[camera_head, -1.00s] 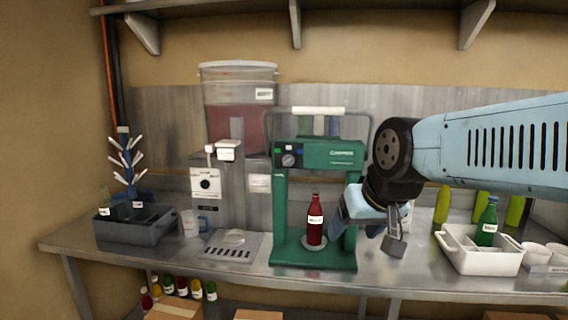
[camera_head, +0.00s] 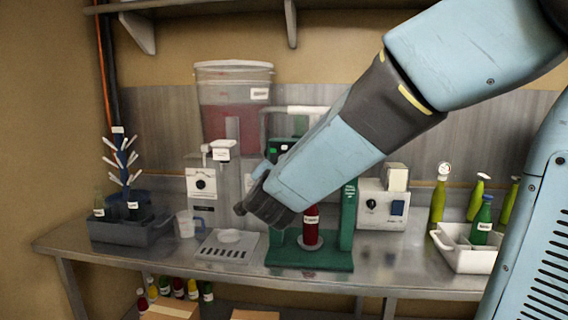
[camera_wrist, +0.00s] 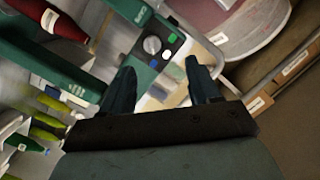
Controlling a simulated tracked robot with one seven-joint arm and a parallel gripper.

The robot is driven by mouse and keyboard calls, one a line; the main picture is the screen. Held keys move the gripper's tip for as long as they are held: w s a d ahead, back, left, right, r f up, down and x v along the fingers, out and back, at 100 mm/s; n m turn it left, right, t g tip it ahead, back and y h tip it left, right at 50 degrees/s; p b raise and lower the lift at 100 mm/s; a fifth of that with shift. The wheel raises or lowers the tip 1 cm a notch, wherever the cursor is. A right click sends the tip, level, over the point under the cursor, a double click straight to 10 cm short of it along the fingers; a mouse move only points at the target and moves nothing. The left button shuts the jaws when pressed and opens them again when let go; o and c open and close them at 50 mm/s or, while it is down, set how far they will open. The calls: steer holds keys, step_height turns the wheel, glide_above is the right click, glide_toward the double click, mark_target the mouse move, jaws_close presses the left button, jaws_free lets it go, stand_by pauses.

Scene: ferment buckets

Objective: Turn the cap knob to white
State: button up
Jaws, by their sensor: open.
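The green capper machine (camera_head: 348,215) stands mid-counter. In the wrist view, its panel carries the round grey cap knob (camera_wrist: 152,45). Which mark the knob points to is too small to tell. In the head view my arm hides the knob. My gripper (camera_wrist: 162,76) is open and empty, with the panel beyond its fingers and the knob slightly left of the gap, apart from them. In the head view my gripper (camera_head: 254,204) is in front of the machine's left side.
A red bottle (camera_head: 311,230) stands on the machine's base. To the left are a white dispenser (camera_head: 201,184), a mug (camera_head: 186,223) and a dark bin (camera_head: 115,232). To the right are a white knobbed box (camera_head: 371,215) and a white tray (camera_head: 470,258) with a green bottle.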

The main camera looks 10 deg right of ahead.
steer(key=w+d+m+h, duration=0.1)
steer(key=w+d, duration=0.1)
steer(key=w, duration=0.4)
steer(key=w+d+m+h, duration=0.1)
steer(key=w+d+h, duration=0.1)
steer(key=w, duration=0.5)
steer(key=shift+d+f, duration=0.35)
steer(key=shift+f, duration=0.1)
steer(key=c, duration=1)
